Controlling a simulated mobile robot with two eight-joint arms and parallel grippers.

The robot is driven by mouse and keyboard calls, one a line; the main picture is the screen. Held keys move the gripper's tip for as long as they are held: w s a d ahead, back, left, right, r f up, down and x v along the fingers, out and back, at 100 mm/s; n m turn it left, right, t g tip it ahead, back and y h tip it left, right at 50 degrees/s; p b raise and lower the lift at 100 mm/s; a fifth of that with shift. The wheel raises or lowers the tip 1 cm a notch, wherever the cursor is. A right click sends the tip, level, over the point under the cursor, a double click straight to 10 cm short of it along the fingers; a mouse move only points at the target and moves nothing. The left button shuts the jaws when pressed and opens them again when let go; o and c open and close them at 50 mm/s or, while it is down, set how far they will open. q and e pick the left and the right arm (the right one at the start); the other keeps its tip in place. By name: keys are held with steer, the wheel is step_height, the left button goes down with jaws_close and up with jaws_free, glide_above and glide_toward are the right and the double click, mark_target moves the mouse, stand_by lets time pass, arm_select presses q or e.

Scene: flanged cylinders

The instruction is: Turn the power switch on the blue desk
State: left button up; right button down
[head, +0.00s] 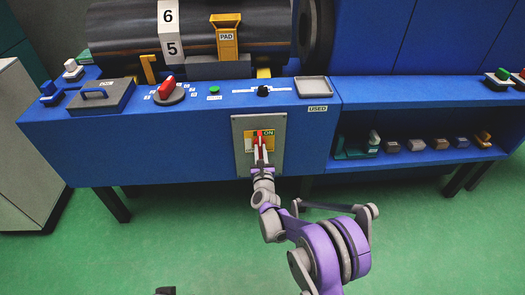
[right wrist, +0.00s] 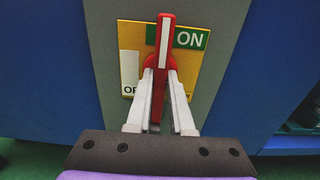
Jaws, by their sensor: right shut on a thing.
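The blue desk (head: 170,150) stands across the head view. On its front is a grey panel (head: 238,130) with a yellow switch plate (head: 250,140) and a red switch handle (head: 259,135). In the right wrist view the red handle (right wrist: 164,30) has a white stripe and stands about upright. A green ON label (right wrist: 190,40) is right of its upper end. A label at lower left is partly hidden by a finger. My right gripper (head: 260,152) is shut on the handle, its pale fingers on either side of it (right wrist: 162,75).
A black roller (head: 180,40) lies behind the desk top. A red knob (head: 167,88), a green button (head: 214,89) and a tray (head: 313,86) are on top. A shelf at right holds small blocks (head: 415,145). Green floor in front is open.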

stand_by(0.5)
steer(key=c, duration=0.8)
jaws_free()
steer(key=s, duration=1.1)
steer(key=shift+p, duration=0.45)
steer(key=shift+w, duration=0.1)
